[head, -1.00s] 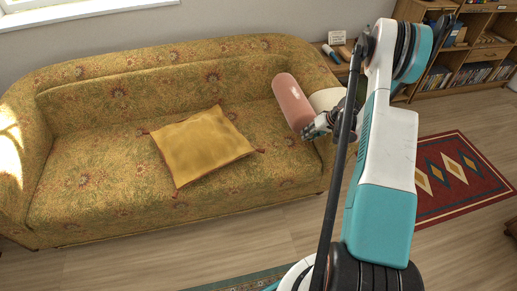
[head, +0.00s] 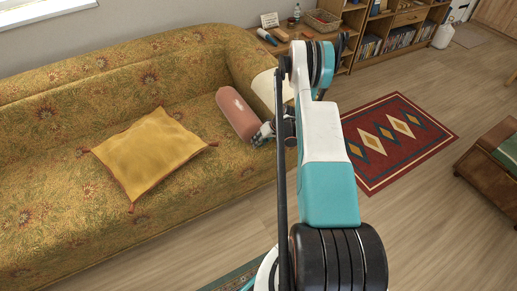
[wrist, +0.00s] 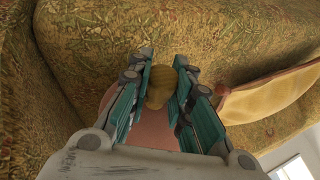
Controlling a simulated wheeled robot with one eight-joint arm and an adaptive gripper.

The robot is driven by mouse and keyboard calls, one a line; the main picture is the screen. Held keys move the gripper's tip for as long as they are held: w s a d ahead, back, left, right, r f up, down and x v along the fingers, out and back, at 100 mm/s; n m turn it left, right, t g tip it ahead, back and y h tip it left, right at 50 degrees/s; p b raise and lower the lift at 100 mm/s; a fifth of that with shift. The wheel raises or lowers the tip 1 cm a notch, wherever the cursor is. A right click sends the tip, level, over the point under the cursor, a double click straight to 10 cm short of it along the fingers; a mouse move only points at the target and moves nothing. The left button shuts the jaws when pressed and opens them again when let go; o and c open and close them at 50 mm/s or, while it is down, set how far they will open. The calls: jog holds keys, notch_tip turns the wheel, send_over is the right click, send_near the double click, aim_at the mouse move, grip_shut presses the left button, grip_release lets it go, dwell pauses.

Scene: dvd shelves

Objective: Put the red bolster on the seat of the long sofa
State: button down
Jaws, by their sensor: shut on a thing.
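The long sofa (head: 45,210), in mustard floral cloth, fills the left of the head view. The red bolster (head: 237,112), a faded pinkish-red roll, is over the right end of its seat, near the armrest. I cannot tell whether it touches the seat. My gripper (head: 268,133) is at the bolster's near end, partly hidden by my arm. In the wrist view, the fingers of my gripper (wrist: 161,88) are closed around a yellow-brown knob at the bolster (wrist: 155,132), whose pink side shows below and between them.
A yellow cushion (head: 150,157) with tassels lies mid-seat, left of the bolster. A low shelf unit (head: 345,50) stands behind the sofa's right end. A patterned red rug (head: 385,165) lies on the floor to the right. A brown bench (head: 490,165) is at the far right.

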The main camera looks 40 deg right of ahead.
notch_tip(320, 180, down, 4)
jog(key=shift+f+b, duration=0.1)
jog(key=shift+b, duration=0.6)
jog(key=c, duration=1.5)
grip_release()
jog(key=shift+o, duration=0.2)
jog(key=p+v, duration=0.4)
jog(key=v, duration=0.8)
